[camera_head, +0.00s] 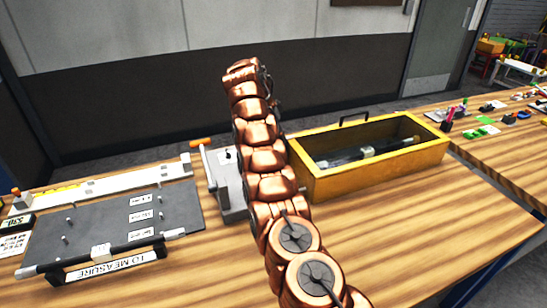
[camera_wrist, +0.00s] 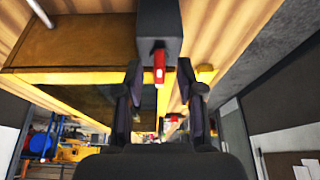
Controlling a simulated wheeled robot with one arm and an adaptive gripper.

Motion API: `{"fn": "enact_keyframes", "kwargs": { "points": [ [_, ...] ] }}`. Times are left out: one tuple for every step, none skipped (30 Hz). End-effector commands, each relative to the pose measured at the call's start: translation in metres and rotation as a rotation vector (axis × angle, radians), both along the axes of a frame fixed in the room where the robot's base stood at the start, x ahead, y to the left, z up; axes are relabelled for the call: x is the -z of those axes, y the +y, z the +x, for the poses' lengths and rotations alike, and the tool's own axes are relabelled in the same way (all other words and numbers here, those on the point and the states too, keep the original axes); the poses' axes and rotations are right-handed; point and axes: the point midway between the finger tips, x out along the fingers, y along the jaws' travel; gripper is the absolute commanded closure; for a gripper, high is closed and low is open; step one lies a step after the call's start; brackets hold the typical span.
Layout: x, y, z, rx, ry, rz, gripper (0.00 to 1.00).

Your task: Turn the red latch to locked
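The red latch (camera_wrist: 159,66) shows in the wrist view as a small red tab on the end of a dark grey block (camera_wrist: 158,30). My gripper (camera_wrist: 160,72) is open, with one dark finger on each side of the latch in the picture. A gap shows between the latch and each finger; I cannot tell how deep the latch sits between them. In the head view a grey fixture (camera_head: 229,180) with an orange-handled lever (camera_head: 203,143) stands just left of my copper arm. The latch is not visible there, and my gripper is mostly hidden by the arm.
An open yellow box (camera_head: 385,170) holding a dark rod stands right of my arm. A dark measuring board (camera_head: 105,222) with pegs and a rod lies on the left. The wooden table (camera_head: 430,235) is clear in front of the box.

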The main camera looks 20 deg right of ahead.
Motion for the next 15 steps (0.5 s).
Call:
{"fn": "enact_keyframes", "kwargs": {
  "points": [
    [0.0055,-0.0001,-0.0002,-0.016,-0.003,0.0,0.62],
    [0.0052,-0.0001,-0.0003,-0.029,-0.003,0.0,0.62],
    [0.0046,-0.0001,-0.0005,-0.045,-0.003,0.0,0.62],
    [0.0044,-0.0002,-0.0006,-0.057,-0.004,0.0,0.62],
    [0.0035,-0.0002,-0.0008,-0.068,-0.003,0.0,0.62],
    [0.0034,-0.0003,-0.0009,-0.082,-0.003,0.0,0.62],
    [0.0036,-0.0003,-0.001,-0.094,-0.001,0.0,0.62],
    [0.0032,-0.0003,-0.0011,-0.104,0.0,0.0,0.62],
    [0.0031,-0.0004,-0.0013,-0.117,0.001,0.001,0.62],
    [0.0031,-0.0005,-0.0014,-0.126,0.0,0.0,0.62],
    [0.0023,-0.0006,-0.0014,-0.136,0.0,0.0,0.62],
    [0.001,-0.0008,-0.0011,-0.149,-0.002,-0.001,0.62],
    [0.0007,-0.0009,-0.0009,-0.158,-0.003,-0.001,0.62],
    [0.0003,-0.0011,-0.001,-0.167,-0.003,-0.001,0.62],
    [0.0005,-0.0012,-0.0014,-0.178,0.0,0.0,0.62]
  ]
}}
